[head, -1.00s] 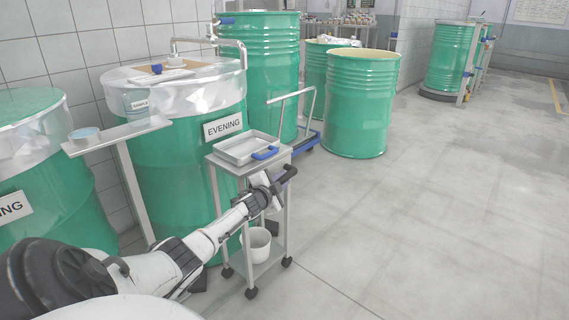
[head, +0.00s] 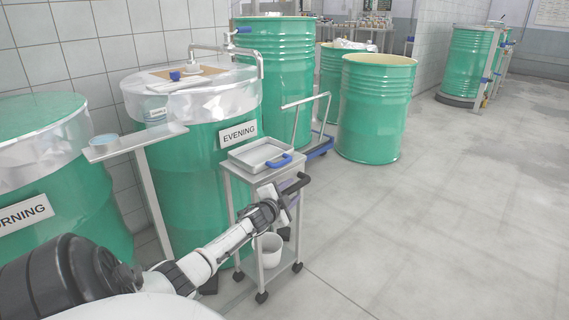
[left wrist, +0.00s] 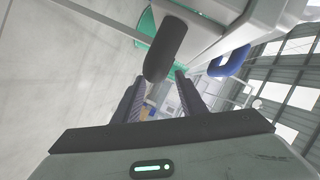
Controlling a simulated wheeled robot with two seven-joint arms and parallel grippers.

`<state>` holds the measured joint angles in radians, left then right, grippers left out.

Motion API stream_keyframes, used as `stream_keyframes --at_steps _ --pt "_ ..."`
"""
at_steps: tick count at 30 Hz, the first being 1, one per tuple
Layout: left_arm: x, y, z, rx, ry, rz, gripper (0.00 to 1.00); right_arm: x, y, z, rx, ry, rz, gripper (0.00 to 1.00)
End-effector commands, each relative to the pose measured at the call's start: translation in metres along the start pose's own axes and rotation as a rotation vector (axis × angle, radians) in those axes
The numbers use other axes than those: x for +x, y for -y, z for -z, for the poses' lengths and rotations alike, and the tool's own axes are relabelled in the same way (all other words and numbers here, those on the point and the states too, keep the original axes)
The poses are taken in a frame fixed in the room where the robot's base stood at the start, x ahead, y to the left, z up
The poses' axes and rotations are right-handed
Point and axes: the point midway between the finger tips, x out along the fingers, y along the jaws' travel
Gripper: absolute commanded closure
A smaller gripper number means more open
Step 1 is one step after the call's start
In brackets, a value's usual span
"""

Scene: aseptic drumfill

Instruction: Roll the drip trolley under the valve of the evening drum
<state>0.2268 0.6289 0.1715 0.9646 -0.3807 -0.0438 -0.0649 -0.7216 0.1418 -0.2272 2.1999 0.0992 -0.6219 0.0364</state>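The drip trolley (head: 273,225) stands upright on casters close in front of the right side of the green evening drum (head: 190,165), which carries an EVENING label. A shallow metal tray with a blue handle (head: 262,153) lies on its top. Its black push handle (head: 293,184) points towards the right. A pale pipe with a blue lever (head: 238,31) rises over the drum's lid. My left gripper (head: 286,198) is at the push handle. In the left wrist view its fingers (left wrist: 160,82) are apart, with the end of the black handle (left wrist: 166,48) at their tips. My right gripper is not visible.
A morning drum (head: 50,215) and a narrow stand (head: 150,138) are to the left. A blue-based cart (head: 318,145) and an open green drum (head: 375,115) stand behind. The floor at right is clear.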

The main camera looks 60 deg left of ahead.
Motion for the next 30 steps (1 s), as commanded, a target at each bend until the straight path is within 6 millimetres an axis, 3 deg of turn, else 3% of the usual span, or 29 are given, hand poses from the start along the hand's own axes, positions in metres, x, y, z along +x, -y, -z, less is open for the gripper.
stream_keyframes --at_steps 6,12,30 --pt "-0.037 0.003 0.001 0.000 0.001 -0.001 0.62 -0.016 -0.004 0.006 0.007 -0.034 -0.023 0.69" --pt "-0.056 0.002 0.001 -0.002 0.001 0.001 0.62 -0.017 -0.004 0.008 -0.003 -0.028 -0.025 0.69" --pt "-0.059 0.001 0.001 -0.001 0.000 0.002 0.62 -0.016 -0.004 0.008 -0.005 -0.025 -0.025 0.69"
